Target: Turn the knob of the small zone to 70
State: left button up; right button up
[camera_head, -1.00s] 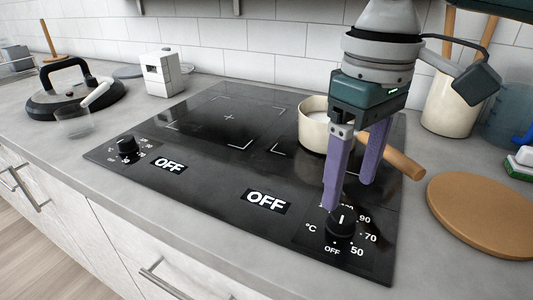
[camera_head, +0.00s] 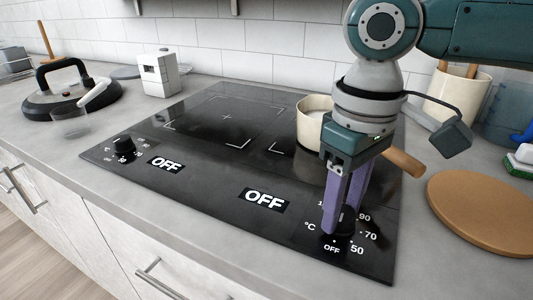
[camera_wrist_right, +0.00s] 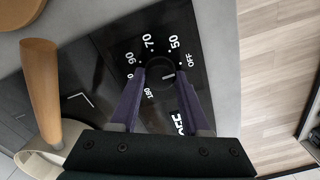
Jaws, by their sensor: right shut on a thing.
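The black cooktop (camera_head: 290,165) has two knobs at its front edge. My right gripper (camera_head: 340,222) points down and is shut on the right knob (camera_head: 347,226), which its purple fingers partly hide in the head view. In the right wrist view the fingers (camera_wrist_right: 160,76) flank this round black knob (camera_wrist_right: 160,70). Its white mark points to the right of that picture, near the OFF label. Printed numbers such as 50, 70 and 90 surround it. The right display (camera_head: 264,200) reads OFF. The left knob (camera_head: 123,146) stands free. My left gripper is not in view.
A cream pot (camera_head: 312,120) with a wooden handle (camera_head: 404,162) sits on the back right zone, close behind my gripper. A round wooden board (camera_head: 485,212) lies to the right.

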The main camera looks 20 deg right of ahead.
grip_shut()
